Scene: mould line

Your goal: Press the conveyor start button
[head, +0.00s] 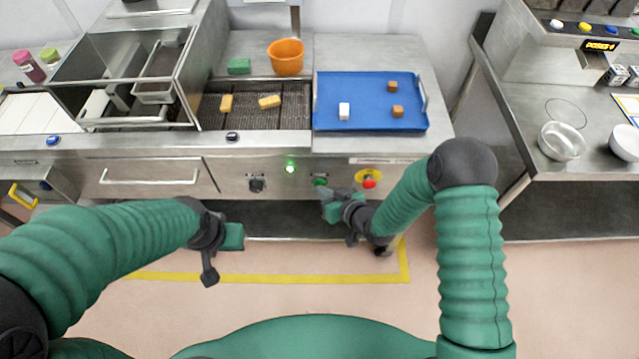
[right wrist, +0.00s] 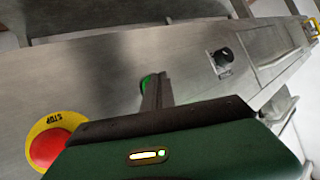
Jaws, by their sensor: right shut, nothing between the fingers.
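The green start button (head: 319,182) is on the steel front panel of the conveyor, between a black knob and the red stop button. In the right wrist view the green button (right wrist: 148,82) is partly hidden behind my fingers. My right gripper (head: 326,194) is shut and empty. Its fingertips (right wrist: 158,76) overlap the button's edge in the wrist view; I cannot tell whether they touch it. My left gripper (head: 232,238) hangs in front of the panel, to the left and lower, apart from the button. Its fingers are not clear enough to judge.
The red stop button (head: 369,182) on its yellow plate sits close right of the green one. A lit green lamp (head: 290,168) and black knob (head: 256,184) are left. Above are a blue tray (head: 350,117) and the conveyor belt (head: 245,119) with yellow blocks.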

